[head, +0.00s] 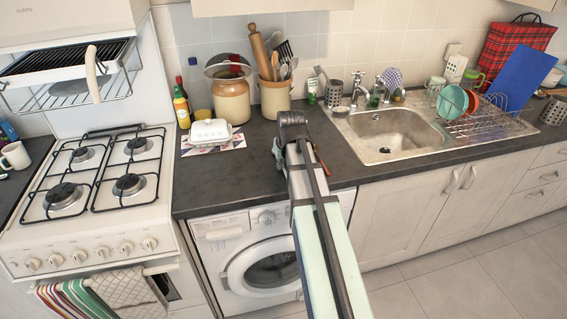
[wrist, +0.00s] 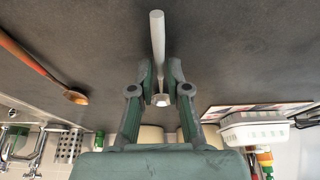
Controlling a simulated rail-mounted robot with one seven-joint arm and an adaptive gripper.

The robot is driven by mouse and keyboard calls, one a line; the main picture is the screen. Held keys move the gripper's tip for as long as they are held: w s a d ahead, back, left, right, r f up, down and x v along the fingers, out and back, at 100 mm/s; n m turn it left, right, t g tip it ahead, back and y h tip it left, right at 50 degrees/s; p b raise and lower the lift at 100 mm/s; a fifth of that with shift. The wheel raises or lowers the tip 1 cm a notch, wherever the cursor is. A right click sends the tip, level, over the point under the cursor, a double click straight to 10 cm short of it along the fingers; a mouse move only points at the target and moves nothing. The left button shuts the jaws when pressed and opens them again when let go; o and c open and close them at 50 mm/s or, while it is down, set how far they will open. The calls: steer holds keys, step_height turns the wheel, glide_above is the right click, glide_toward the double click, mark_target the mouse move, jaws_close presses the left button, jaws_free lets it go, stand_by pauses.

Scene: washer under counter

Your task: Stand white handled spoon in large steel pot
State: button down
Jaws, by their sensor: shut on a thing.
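My gripper (wrist: 160,76) is shut on the white handled spoon (wrist: 157,42) in the wrist view. The white handle points to the top of the picture, and the small bowl (wrist: 162,99) lies between the fingers. In the head view my arm hides most of the gripper (head: 278,152) above the dark counter, and I cannot make out the spoon there. A perforated steel pot (head: 333,93) stands at the sink's left edge; it also shows in the wrist view (wrist: 68,146). I cannot tell if it is the large steel pot. Another steel container (head: 554,109) stands at far right.
A wooden spoon (wrist: 42,69) lies on the counter (wrist: 235,55) beside my gripper. A white butter dish (head: 210,131), a brown-topped jar (head: 231,98) and a utensil crock (head: 274,98) stand to the left. The sink (head: 385,135) and dish rack (head: 487,125) are to the right.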

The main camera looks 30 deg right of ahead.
steer(key=shift+f, duration=0.15)
steer(key=c, duration=1.1)
jaws_free()
steer(key=shift+c, duration=0.2)
steer(key=b+v, duration=0.1)
steer(key=v, duration=1.1)
